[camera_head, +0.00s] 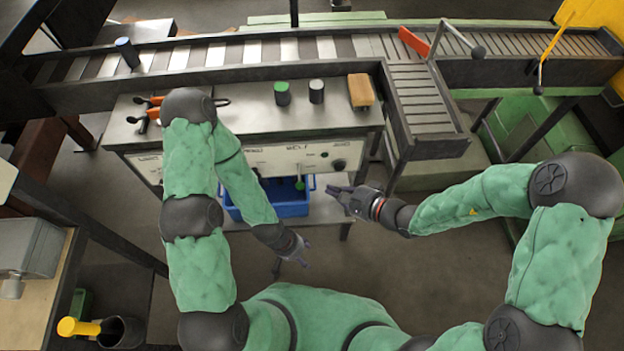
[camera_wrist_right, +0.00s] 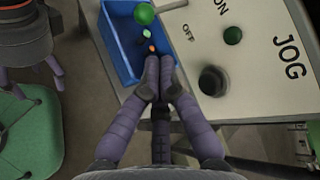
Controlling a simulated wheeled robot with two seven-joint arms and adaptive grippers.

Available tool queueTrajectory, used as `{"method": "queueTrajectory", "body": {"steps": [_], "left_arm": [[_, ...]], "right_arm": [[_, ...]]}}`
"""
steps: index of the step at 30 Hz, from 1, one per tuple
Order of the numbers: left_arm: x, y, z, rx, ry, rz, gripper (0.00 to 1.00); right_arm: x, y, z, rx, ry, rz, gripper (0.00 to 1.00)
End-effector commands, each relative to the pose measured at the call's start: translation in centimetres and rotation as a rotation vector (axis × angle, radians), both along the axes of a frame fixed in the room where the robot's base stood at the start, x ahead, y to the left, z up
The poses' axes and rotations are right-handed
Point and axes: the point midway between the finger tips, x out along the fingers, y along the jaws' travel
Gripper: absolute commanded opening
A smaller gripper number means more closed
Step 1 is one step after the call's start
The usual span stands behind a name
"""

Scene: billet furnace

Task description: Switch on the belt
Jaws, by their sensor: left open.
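The belt (camera_head: 300,48) runs across the back. Below it is the control panel (camera_head: 300,155), with small lettering. A green ball-ended lever (camera_head: 299,185) sticks out from its front; the ball also shows in the right wrist view (camera_wrist_right: 145,14), near the ON and OFF lettering. My left gripper (camera_head: 304,250) is open and empty, lower down.
A blue bin (camera_head: 290,210) with small items sits under the panel; it also shows in the right wrist view (camera_wrist_right: 120,60). Green (camera_head: 282,93) and dark cylinders (camera_head: 316,91) and an orange-brown block (camera_head: 360,91) stand on the cabinet top. A side chute (camera_head: 420,100) is at the right.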

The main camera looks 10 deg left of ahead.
Motion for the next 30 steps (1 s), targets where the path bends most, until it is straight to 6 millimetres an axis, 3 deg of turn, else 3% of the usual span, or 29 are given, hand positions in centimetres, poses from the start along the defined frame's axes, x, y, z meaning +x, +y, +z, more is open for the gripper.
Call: {"method": "queueTrajectory", "body": {"steps": [8, 21, 30], "left_arm": [[0.0, 0.0, -0.2, 0.000, 0.000, 0.000, 0.62], [0.0, 0.0, -2.4, 0.000, 0.000, 0.000, 0.62], [0.0, 0.0, -3.1, 0.000, 0.000, 0.000, 0.62]], "right_arm": [[0.1, 0.4, -0.3, -0.001, 0.002, 0.003, 0.00], [2.8, 5.9, -3.3, -0.002, 0.001, 0.006, 0.00], [4.0, 8.0, -4.2, -0.002, 0.002, 0.002, 0.00]]}}
